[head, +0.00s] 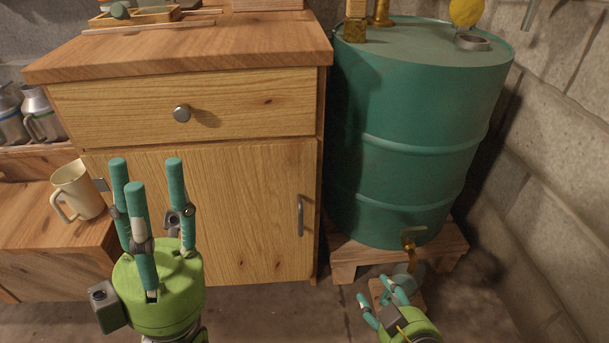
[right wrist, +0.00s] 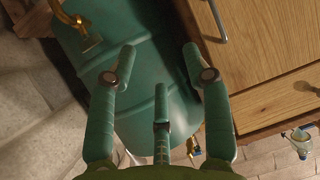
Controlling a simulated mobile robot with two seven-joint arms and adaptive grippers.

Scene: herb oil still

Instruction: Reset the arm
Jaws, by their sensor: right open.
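My left gripper (head: 146,172) stands upright in front of the wooden cabinet in the head view. Its three teal fingers point up and are spread, with nothing between them. My right gripper (head: 380,292) is low at the bottom right of the head view, in front of the drum's base. In the right wrist view its fingers (right wrist: 160,70) are spread wide with no object between them. The green drum (right wrist: 145,65) shows beyond them, and I see no contact.
The wooden cabinet (head: 225,225) with a drawer stands behind my left gripper. A cream mug (head: 85,190) sits on a low wooden surface at left. The green drum (head: 405,110) rests on a wooden stand (head: 455,245), its brass tap (head: 408,240) close to my right gripper.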

